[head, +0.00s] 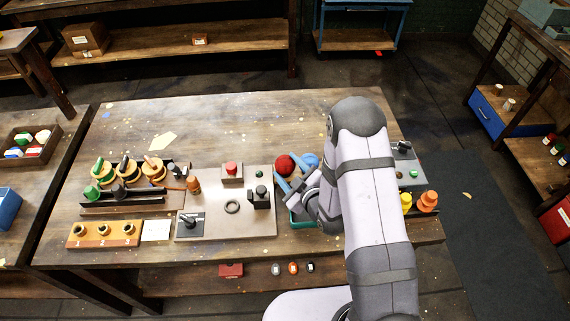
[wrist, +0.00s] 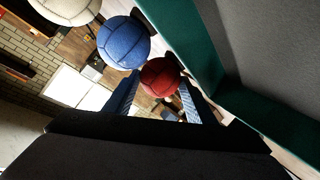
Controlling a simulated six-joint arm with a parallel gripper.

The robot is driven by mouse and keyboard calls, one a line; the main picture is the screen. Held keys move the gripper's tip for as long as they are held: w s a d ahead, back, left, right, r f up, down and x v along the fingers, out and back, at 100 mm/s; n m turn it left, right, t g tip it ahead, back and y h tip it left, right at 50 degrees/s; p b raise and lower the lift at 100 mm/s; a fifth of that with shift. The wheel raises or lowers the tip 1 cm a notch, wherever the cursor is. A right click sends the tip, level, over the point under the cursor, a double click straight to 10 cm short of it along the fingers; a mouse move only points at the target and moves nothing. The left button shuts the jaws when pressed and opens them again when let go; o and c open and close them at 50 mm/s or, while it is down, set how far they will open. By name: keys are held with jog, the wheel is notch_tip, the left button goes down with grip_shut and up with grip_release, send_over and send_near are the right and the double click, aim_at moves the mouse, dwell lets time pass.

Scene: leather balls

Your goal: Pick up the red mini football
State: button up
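The red ball (head: 285,165) is at the tips of my gripper (head: 283,167). In the wrist view the red ball (wrist: 160,77) shows between the two blue fingertips, which lie close on either side of it. I cannot tell whether both fingers touch it. The blue ball also shows in the wrist view (wrist: 123,42), beside the left fingertip. A white ball (wrist: 65,10) is at the top left of that view.
A green tray (head: 299,221) is partly hidden under my wrist. Left of it stands a grey board (head: 215,221) with a red button (head: 232,169), a black ring (head: 232,206) and small fixtures. Orange and yellow pieces (head: 427,201) stand at the right. The back of the table is mostly clear.

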aim_at(288, 166)
jog(key=shift+c, duration=1.3)
jog(key=shift+r, duration=0.2)
jog(key=shift+r+b, duration=0.85)
jog(key=shift+r, duration=4)
